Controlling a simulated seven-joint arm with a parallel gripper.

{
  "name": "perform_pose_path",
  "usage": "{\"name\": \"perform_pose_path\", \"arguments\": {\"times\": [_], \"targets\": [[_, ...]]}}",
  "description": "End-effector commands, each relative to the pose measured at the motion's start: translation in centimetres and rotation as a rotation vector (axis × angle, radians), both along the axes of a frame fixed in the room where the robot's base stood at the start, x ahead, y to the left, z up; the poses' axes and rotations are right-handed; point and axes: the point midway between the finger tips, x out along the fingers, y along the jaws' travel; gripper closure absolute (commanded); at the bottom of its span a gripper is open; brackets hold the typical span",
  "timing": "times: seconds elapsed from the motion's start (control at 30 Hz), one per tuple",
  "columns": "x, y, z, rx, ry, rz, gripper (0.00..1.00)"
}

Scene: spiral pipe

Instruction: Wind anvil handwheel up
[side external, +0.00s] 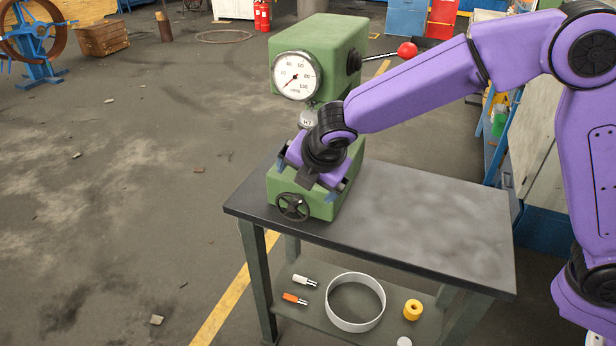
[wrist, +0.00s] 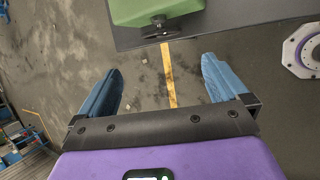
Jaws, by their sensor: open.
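The anvil handwheel (side external: 292,207) is a small black spoked wheel low on the front of a green hardness tester (side external: 318,42). In the wrist view the handwheel (wrist: 156,29) shows edge-on at the top, beside the green base (wrist: 150,10). My gripper (side external: 308,188) is in front of the tester's body, just above the handwheel in the side view. In the wrist view my gripper (wrist: 163,75) is open, its two blue fingers wide apart with nothing between them. The handwheel lies beyond the fingertips, apart from them. My wrist hides part of the tester's middle.
The tester stands on a dark metal table (side external: 430,215). A red-knobbed lever (side external: 406,50) sticks out on its right, close to my forearm. A lower shelf holds a white ring (side external: 333,313), a yellow roll (side external: 413,309) and small handled tools.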

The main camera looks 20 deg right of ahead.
Motion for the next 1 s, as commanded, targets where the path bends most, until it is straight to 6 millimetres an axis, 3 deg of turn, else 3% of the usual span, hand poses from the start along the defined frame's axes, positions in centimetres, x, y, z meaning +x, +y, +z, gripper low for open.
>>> {"name": "perform_pose_path", "arguments": {"times": [0.17, 0.37, 0.7, 0.83, 1.0], "targets": [[0.0, 0.0, 0.0, -0.001, 0.001, 0.0, 0.0], [0.6, -0.6, 0.0, 0.061, 0.029, -0.113, 0.65], [3.8, -3.2, 1.3, 0.554, 0.262, -0.916, 0.65], [4.7, -3.4, 2.2, 0.705, 0.343, -1.128, 0.65], [5.5, -3.5, 3.0, 0.811, 0.405, -1.268, 0.65]]}}
